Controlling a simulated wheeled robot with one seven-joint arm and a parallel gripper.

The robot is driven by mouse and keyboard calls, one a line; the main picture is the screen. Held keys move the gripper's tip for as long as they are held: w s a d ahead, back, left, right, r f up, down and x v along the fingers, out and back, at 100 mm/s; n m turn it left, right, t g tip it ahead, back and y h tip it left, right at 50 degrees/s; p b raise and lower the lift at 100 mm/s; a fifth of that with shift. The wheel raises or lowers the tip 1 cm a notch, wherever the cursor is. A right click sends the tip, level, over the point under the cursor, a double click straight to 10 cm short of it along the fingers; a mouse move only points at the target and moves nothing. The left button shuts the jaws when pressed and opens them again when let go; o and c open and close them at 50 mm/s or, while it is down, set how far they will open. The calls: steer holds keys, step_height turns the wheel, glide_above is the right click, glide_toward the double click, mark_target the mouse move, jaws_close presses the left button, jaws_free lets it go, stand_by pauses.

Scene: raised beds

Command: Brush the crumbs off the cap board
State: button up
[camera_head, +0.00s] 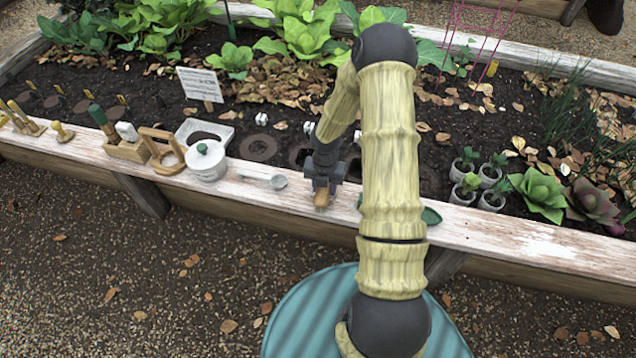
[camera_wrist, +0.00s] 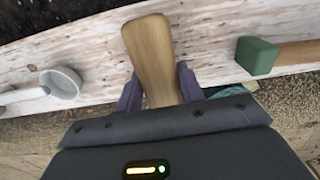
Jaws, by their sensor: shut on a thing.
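The cap board (camera_head: 480,233) is the worn, white-washed plank along the front edge of the raised bed; it also crosses the wrist view (camera_wrist: 100,45). My gripper (camera_head: 322,184) is low over the board near the middle of the head view. It is shut on a tan wooden piece (camera_wrist: 150,48), which looks like a tool handle and sticks out beyond the fingers. No bristles show on it. Small reddish specks mark the board at the right, but I cannot tell whether they are crumbs or stains.
A grey scoop (camera_head: 278,182) lies left of my gripper, with a white lidded pot (camera_head: 206,165) beyond it. A green-ended wooden tool (camera_wrist: 256,55) lies to the right, partly behind my arm. Potted seedlings (camera_head: 492,200) stand at the right. Board between shows bare stretches.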

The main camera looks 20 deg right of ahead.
steer(key=shift+s+d, duration=0.15)
steer(key=shift+s+d+f+p, duration=0.1)
steer(key=shift+s+d+p, duration=0.25)
steer(key=shift+s+d, duration=0.25)
steer(key=shift+s+d+p, duration=0.3)
steer(key=shift+s+d, duration=0.05)
steer(key=shift+d, duration=0.4)
steer(key=shift+s+d, duration=0.1)
steer(key=shift+d, duration=0.05)
steer(key=shift+f, duration=0.2)
steer(key=shift+w+a+f+p, duration=0.1)
steer(key=shift+w+a+p, duration=0.4)
steer(key=shift+a, duration=0.25)
steer(key=shift+w+a+f+p, duration=0.1)
steer(key=shift+w+a+p, duration=0.25)
steer(key=shift+w+a, duration=0.3)
steer(key=shift+a, duration=0.15)
steer(key=shift+w+a+f+p, duration=0.1)
steer(key=shift+w+a+p, duration=0.2)
steer(key=shift+w+a, duration=0.35)
steer(key=shift+w+a+p, duration=0.3)
steer(key=shift+a, duration=0.5)
